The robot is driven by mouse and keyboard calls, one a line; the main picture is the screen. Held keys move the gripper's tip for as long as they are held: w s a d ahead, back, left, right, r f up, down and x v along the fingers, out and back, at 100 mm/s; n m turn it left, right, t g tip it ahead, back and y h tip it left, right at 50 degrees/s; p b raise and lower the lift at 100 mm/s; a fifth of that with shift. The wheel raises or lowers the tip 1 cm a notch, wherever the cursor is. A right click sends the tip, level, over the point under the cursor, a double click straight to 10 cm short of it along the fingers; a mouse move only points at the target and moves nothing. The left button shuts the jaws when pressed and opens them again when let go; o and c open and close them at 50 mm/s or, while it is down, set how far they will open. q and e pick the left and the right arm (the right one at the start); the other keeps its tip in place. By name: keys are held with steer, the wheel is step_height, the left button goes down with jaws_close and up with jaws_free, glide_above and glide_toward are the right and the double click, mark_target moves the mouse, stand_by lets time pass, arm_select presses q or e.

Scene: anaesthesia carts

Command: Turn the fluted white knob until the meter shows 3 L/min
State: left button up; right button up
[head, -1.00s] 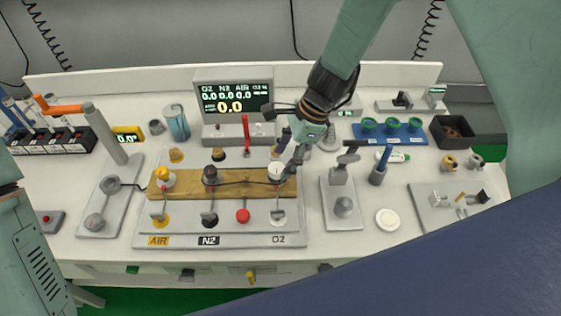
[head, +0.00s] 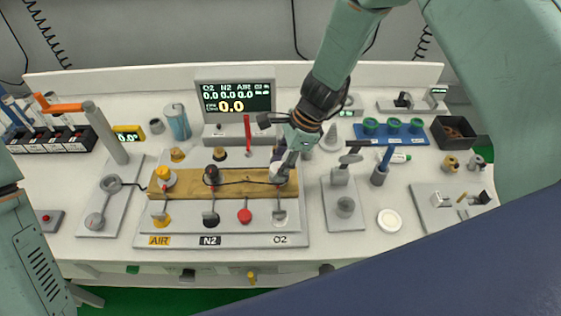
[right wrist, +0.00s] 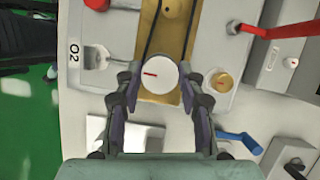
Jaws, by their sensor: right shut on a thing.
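The fluted white knob (head: 277,174) stands at the right end of the wooden strip, above the O2 label. In the right wrist view its round white face (right wrist: 158,78) shows a red pointer line aimed left. My right gripper (head: 281,163) reaches down over it. In the right wrist view the right gripper's fingers (right wrist: 161,82) are shut on the knob from both sides. The meter display (head: 236,98) reads 0.0 for O2, N2 and AIR, with a large yellow 0.0 below. My left gripper is out of view; only part of that arm shows at the left edge.
A yellow knob (head: 162,178) and a black knob (head: 211,175) share the wooden strip (head: 245,184). A red lever (head: 247,133) stands upright behind it. A grey plate with a lever device (head: 343,206) lies close on the right. A dark cable runs along the strip.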

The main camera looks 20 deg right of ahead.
steer(key=shift+d, duration=0.1)
steer(key=c, duration=0.3)
steer(key=shift+r+n, duration=0.1)
steer(key=shift+n, duration=0.2)
steer(key=shift+w+n+g+p, duration=0.1)
steer(key=shift+n+g+p, duration=0.3)
steer(key=shift+n, duration=0.6)
steer(key=shift+w+n+g, duration=0.1)
steer(key=shift+n+g, duration=0.2)
steer(key=shift+n, duration=0.5)
steer(key=n, duration=0.2)
steer(key=n+g+h, duration=0.1)
steer(key=n, duration=0.1)
steer(key=shift+w+n+g+b, duration=0.15)
steer(key=shift+n+g+b, duration=0.15)
steer(key=shift+b, duration=0.05)
steer(key=n, duration=0.2)
steer(key=n+g+h+b, duration=0.1)
steer(key=n, duration=0.2)
steer(key=shift+a+h, duration=0.2)
steer(key=shift+h, duration=0.1)
steer(key=shift+n, duration=0.3)
